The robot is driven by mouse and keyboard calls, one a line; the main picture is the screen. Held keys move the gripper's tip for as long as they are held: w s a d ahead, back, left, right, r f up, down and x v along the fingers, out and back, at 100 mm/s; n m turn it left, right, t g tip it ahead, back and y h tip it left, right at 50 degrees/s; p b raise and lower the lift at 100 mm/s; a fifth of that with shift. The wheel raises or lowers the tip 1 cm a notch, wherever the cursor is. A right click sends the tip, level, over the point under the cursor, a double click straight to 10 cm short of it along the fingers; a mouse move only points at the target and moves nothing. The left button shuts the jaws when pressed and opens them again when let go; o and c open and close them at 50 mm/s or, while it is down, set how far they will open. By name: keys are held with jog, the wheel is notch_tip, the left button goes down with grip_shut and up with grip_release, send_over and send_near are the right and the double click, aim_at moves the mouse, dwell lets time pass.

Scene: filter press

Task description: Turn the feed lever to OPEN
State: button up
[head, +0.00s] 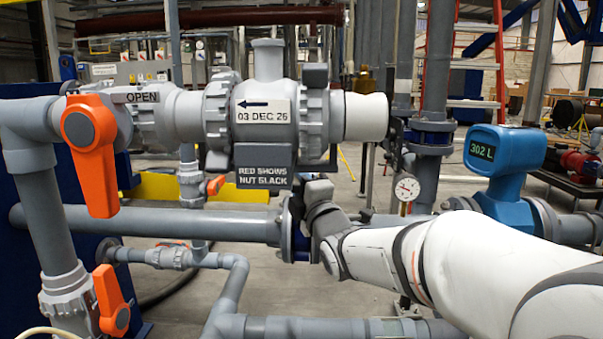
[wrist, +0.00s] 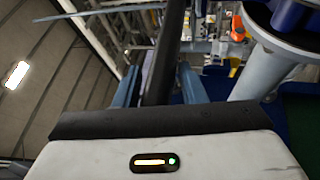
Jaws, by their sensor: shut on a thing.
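In the wrist view my gripper (wrist: 158,72) has its two blue-grey fingers on either side of a long dark bar (wrist: 170,30) and is shut on it. The bar runs away from the palm; I cannot tell whether it is the feed lever. In the head view, my white arm comes in from the right and its wrist end is below the grey valve body; the fingers cannot be made out there. A large orange lever (head: 101,180) hangs down on a grey valve at the left. An OPEN label (head: 143,97) is to its upper right.
A smaller orange lever (head: 111,300) is at lower left. A grey plate (head: 265,168) reads RED SHOWS NUT SLACK. Grey pipes (head: 150,222) run behind my wrist. A round gauge (head: 406,188) and a blue meter reading 302 L (head: 503,150) stand at the right.

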jog(key=shift+f+b, duration=0.25)
jog(key=shift+b, duration=0.8)
